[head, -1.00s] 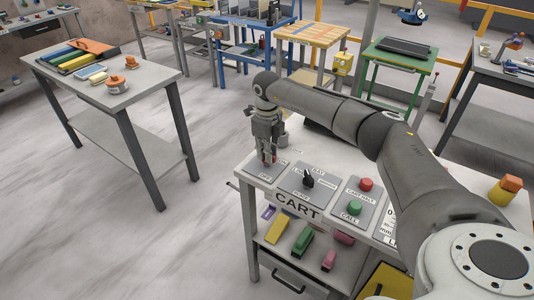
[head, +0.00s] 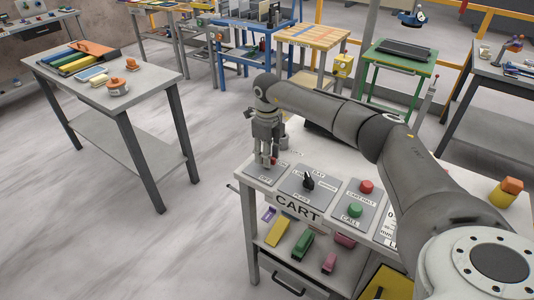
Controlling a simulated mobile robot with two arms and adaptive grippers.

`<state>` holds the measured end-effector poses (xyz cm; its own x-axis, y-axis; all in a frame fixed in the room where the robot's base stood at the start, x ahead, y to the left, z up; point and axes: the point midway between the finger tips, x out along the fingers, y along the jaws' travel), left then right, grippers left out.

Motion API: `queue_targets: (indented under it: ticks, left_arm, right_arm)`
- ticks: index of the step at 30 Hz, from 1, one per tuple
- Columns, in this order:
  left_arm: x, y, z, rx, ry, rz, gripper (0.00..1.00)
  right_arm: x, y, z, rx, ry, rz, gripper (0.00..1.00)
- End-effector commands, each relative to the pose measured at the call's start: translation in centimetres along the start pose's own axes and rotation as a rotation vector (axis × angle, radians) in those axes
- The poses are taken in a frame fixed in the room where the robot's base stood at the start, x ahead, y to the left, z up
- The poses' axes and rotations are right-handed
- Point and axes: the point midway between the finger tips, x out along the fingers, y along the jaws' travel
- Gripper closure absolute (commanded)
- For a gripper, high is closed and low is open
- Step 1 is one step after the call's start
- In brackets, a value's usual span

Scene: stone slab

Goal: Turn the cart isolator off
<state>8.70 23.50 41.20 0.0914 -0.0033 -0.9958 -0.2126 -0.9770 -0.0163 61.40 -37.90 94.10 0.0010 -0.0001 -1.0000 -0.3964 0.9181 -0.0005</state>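The cart isolator's grey plate (head: 262,178), with an "OFF" label at its front, is at the left end of the white control bench marked "CART". A small red part (head: 274,161), apparently of the isolator's handle, shows at the fingertips. My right gripper (head: 267,163) points straight down over this plate, its fingertips at the red part. The fingers hide most of the handle, so its angle and whether they are closed on it cannot be made out. My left gripper is not in view.
Right of the isolator are a black selector knob (head: 308,181), a red button (head: 366,187) and a green button (head: 355,210). Coloured blocks lie on the shelf below. A grey table (head: 150,88) stands at the left, with open floor between.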

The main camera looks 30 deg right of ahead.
Motion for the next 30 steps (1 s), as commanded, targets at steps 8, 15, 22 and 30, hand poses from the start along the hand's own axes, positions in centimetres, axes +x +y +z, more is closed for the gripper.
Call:
queue_targets:
  ticks: [8, 15, 22, 30]
  left_arm:
    - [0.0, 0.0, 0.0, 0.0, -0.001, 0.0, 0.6]
    - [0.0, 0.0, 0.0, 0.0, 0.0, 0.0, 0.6]
    - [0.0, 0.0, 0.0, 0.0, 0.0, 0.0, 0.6]
    - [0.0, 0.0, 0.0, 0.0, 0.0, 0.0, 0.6]
  right_arm:
    - [-3.4, 0.0, 0.1, -0.001, -0.004, -0.002, 0.66]
    - [-8.5, -0.1, 0.1, 0.0, -0.004, -0.001, 0.66]
    - [-11.5, 0.0, 0.1, 0.0, -0.001, -0.001, 0.66]
    - [-12.0, 0.0, 0.0, -0.001, -0.001, 0.0, 0.66]
